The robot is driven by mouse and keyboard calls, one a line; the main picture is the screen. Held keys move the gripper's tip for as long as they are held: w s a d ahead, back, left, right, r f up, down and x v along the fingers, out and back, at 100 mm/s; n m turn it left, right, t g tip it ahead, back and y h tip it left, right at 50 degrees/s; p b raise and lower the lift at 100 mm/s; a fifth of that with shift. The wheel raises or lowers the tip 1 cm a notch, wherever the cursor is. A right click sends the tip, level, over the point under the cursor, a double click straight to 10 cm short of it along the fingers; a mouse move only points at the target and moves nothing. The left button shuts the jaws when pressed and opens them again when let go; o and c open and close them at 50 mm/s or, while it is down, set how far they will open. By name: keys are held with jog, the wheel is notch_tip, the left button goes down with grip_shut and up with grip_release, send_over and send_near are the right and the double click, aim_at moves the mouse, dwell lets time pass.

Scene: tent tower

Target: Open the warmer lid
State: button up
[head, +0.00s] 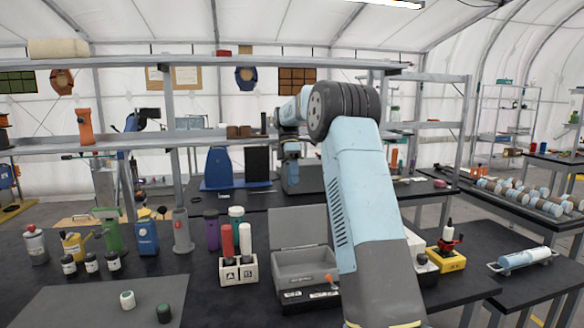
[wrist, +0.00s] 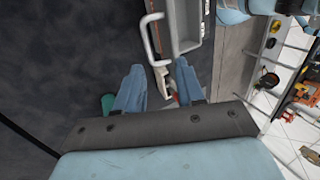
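A light grey box (head: 304,264), which looks like the warmer, stands on the dark table in the head view. Its flat lid (head: 298,226) stands raised at the back, and the shallow inside shows. My arm crosses in front of its right side. In the wrist view my gripper (wrist: 159,70) is open, its two blue fingers apart. A pale U-shaped handle (wrist: 147,38) lies just beyond the fingertips, beside a grey tray-like body (wrist: 192,28). A small pale and red part lies near the gap; I cannot tell whether the fingers touch it. In the head view my fingertips are not clear.
A white holder marked A and B (head: 238,271) with red and white tubes stands left of the box. Several bottles and a grey mat (head: 97,303) lie further left. A yellow-based device (head: 447,259) stands right of my arm. A shelf (head: 90,145) spans behind.

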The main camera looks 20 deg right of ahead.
jog(key=v, duration=0.4)
jog(key=shift+c, duration=0.5)
